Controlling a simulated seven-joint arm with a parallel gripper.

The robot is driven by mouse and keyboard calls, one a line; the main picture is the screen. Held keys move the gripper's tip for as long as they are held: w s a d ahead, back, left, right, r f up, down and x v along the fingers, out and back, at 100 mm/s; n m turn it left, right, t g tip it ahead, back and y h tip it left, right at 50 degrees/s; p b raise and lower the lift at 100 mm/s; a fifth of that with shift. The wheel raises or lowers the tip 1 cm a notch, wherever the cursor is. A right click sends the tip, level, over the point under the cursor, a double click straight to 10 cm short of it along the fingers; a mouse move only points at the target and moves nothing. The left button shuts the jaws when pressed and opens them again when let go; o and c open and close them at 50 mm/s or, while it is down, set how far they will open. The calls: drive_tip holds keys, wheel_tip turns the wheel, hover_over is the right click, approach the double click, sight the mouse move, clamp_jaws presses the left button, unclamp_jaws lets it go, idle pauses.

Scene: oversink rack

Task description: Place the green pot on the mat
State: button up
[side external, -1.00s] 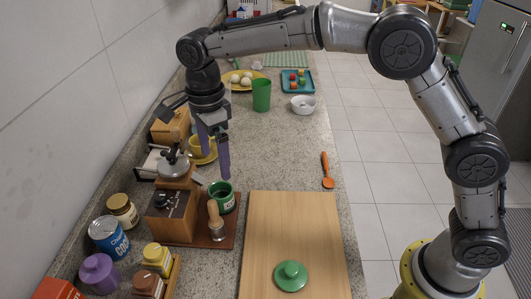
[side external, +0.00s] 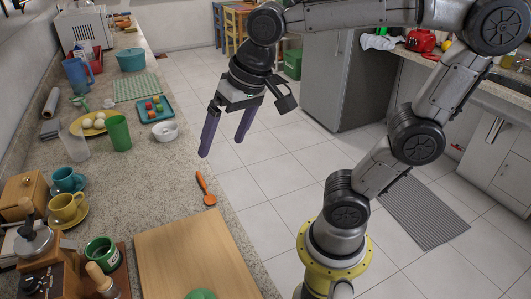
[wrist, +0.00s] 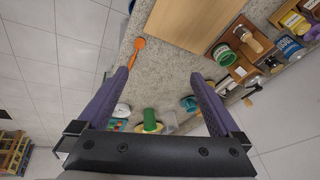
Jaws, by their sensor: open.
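The green pot (side external: 131,60), blue-green and wide, stands at the far end of the counter in the side external view. The mat (side external: 137,87), pale green and checked, lies flat just in front of it; the pot appears to be off the mat. My gripper (side external: 222,146) is open and empty, fingers pointing down, to the right of the counter's edge in the picture and well nearer than the pot. In the wrist view its fingers (wrist: 160,75) are spread with nothing between them. I cannot make out the pot or mat there.
A blue tray (side external: 154,106) of small blocks, a white bowl (side external: 165,131), a green cup (side external: 119,133) and a yellow plate (side external: 78,127) with eggs stand before the mat. An orange spoon (side external: 204,188) lies near the edge. A wooden board (side external: 190,255) is nearer.

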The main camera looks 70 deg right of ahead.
drive_tip(key=s+d+f+n+t, duration=0.1)
drive_tip(key=s+d+f+n, duration=0.1)
drive_tip(key=s+f+n, duration=0.2)
drive_tip(key=s, duration=0.3)
drive_tip(key=shift+s+d+n, duration=0.25)
drive_tip(key=shift+d+n, duration=0.05)
drive_tip(key=shift+n, duration=0.1)
idle(1.6)
